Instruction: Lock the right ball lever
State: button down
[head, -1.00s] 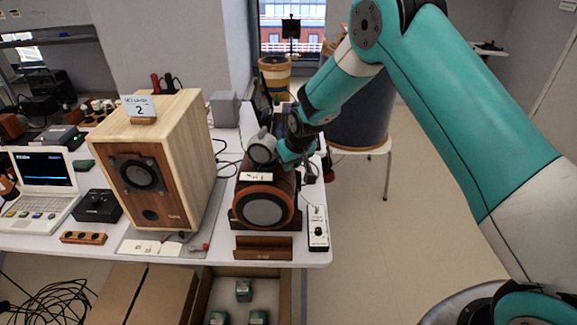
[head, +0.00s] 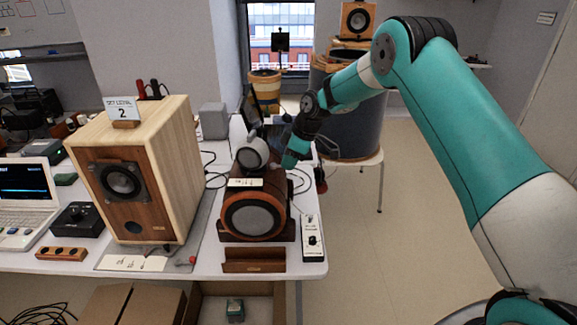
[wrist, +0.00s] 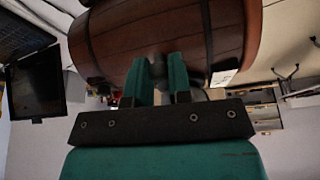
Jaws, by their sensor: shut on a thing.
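The barrel-shaped wooden speaker (head: 236,206) stands on the table in the head view, with a round grey front and a small round grey unit on top. It also fills the top of the wrist view (wrist: 170,35). My gripper (head: 287,163) is at its right rear side in the head view. In the wrist view, my teal gripper fingers (wrist: 159,78) are shut on a small dark knob (wrist: 158,62) against the barrel's side, which I take to be the right ball lever. The knob is mostly hidden by the fingers, and I cannot tell the lever's angle.
A large wooden box speaker (head: 168,150) with a "2" sign stands left of the barrel. A white control strip (head: 312,238) lies at the table's right edge. Cables run behind. The floor at right is clear.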

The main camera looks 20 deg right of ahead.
jog(key=shift+w+d+n+g, duration=0.15)
jog(key=shift+w+n+g, duration=0.2)
jog(key=shift+n, duration=0.45)
jog(key=c, duration=1.3)
grip_release()
jog(key=shift+r, duration=0.1)
jog(key=v, duration=1.7)
jog(key=shift+d, duration=0.35)
jog(key=shift+a+r, duration=0.1)
